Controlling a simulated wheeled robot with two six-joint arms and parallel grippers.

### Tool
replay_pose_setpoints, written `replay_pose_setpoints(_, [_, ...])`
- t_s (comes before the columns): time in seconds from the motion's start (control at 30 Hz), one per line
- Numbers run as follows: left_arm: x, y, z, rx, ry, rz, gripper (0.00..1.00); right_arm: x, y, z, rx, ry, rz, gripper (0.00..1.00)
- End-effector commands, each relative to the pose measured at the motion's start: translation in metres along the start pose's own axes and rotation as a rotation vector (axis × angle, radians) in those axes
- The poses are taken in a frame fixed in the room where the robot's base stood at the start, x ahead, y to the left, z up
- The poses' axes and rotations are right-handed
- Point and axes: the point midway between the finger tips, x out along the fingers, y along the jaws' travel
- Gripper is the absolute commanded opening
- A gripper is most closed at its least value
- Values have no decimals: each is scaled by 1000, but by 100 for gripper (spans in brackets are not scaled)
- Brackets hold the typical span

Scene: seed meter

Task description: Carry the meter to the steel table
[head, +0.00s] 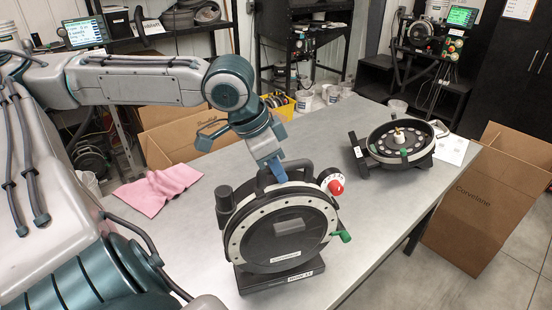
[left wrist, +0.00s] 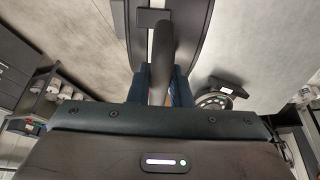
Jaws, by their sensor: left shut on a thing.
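A round black seed meter (head: 282,228) with a pale dotted ring, a red knob and a green handle stands upright in a black base (head: 275,280). It is over the near part of the grey steel table (head: 330,130). My left gripper (head: 275,172) comes down from above and is shut on the meter's black top handle. In the left wrist view the handle (left wrist: 162,50) runs between the blue fingers. I cannot tell whether the meter is lifted out of the base. My right gripper is not in view.
A second, opened round meter (head: 398,142) lies at the table's right, by a clear cup (head: 397,108) and a paper sheet (head: 452,149). A pink cloth (head: 157,189) lies at left. Cardboard boxes (head: 480,210) stand off the right edge and behind. The table's middle is clear.

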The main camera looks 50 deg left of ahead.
Motion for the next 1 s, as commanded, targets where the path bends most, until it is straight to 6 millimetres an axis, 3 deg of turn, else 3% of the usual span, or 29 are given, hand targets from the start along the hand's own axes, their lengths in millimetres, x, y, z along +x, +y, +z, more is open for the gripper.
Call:
replay_pose_setpoints(0.27, [1,0,0,0,1,-2,0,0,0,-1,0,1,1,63])
replay_pose_setpoints(0.3, [2,0,1,0,-3,0,24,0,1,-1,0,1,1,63])
replay_pose_setpoints(0.4, [2,0,1,0,-2,0,40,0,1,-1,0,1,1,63])
replay_pose_setpoints(0.77, [0,0,1,0,0,-1,40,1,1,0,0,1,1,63])
replay_pose_setpoints(1.0, [-19,-1,0,0,6,-3,40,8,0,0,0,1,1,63])
